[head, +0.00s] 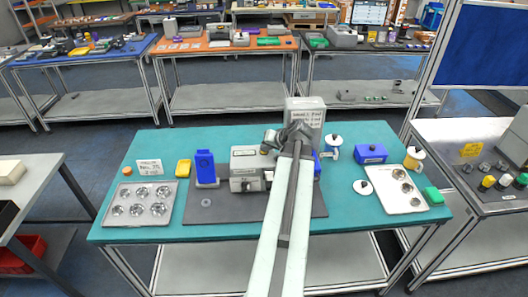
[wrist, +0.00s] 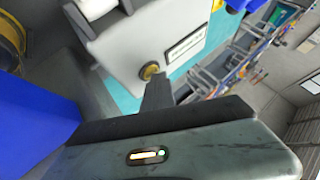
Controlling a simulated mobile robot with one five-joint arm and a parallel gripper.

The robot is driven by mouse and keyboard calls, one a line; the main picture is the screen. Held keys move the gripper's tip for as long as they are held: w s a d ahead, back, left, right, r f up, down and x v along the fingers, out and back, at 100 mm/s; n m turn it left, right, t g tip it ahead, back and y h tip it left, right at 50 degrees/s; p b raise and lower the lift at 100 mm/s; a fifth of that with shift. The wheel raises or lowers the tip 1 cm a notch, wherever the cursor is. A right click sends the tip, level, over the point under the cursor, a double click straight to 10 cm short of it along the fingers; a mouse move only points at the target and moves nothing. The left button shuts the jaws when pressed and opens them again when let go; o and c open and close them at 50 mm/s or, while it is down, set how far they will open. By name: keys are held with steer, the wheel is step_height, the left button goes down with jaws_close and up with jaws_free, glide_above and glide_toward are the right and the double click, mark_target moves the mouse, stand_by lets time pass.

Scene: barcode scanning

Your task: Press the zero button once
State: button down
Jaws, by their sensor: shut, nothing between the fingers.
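A light grey device with a white label (head: 244,152) stands on the dark mat in the middle of the teal table. In the wrist view its grey body (wrist: 128,42) fills the upper middle, with a round brass-coloured button (wrist: 149,71) on its face. My gripper (head: 289,136) is shut and empty, over the right part of the device in the head view. In the wrist view the dark fingertips (wrist: 157,90) are right by the button, at its lower edge. I cannot tell whether they touch it. My arm hides part of the device in the head view.
A blue block (head: 205,168) stands left of the device, and a tall grey box (head: 304,108) with a paper sign stands behind. A blue box (head: 371,154) and a white tray (head: 402,205) are at the right. Another tray (head: 128,191) is at the left.

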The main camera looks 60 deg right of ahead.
mark_target(265, 153)
steer(key=shift+r, duration=0.1)
stand_by(0.3)
steer(key=shift+r+p, duration=0.7)
steer(key=shift+p, duration=0.15)
step_height(265, 153, up, 5)
steer(key=p, duration=0.5)
steer(key=shift+r, duration=0.1)
steer(key=shift+w, duration=0.1)
